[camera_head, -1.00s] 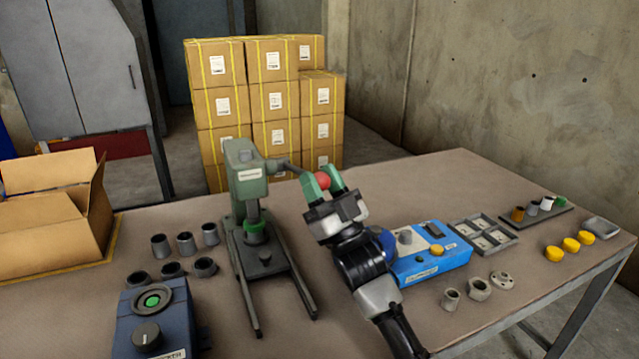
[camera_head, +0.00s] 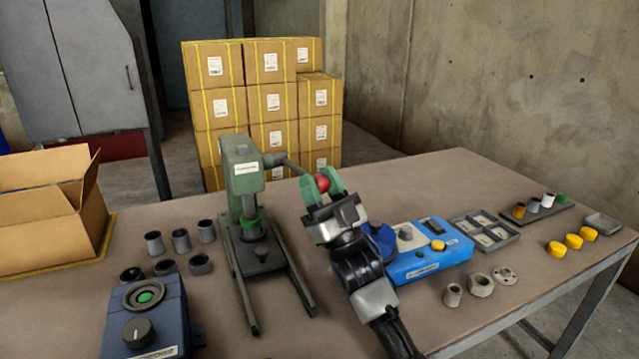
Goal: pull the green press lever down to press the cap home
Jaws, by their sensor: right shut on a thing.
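The green press (camera_head: 241,170) stands upright on the table, left of the picture's middle. Its grey lever (camera_head: 286,162) runs out to the right from the press head and ends in a red ball knob (camera_head: 322,183). My right gripper (camera_head: 322,186) is shut on the red knob, with its green fingers on either side of it. A green ring (camera_head: 251,222) shows under the press ram, above the dark base (camera_head: 262,257). I cannot make out the cap clearly there. My left gripper is not in view.
A blue box with knobs (camera_head: 430,262) stands just right of my right arm. Several grey cups (camera_head: 181,241) and a dark blue unit (camera_head: 147,315) are left of the press. Yellow caps (camera_head: 573,241) and a tray (camera_head: 484,232) lie at the right.

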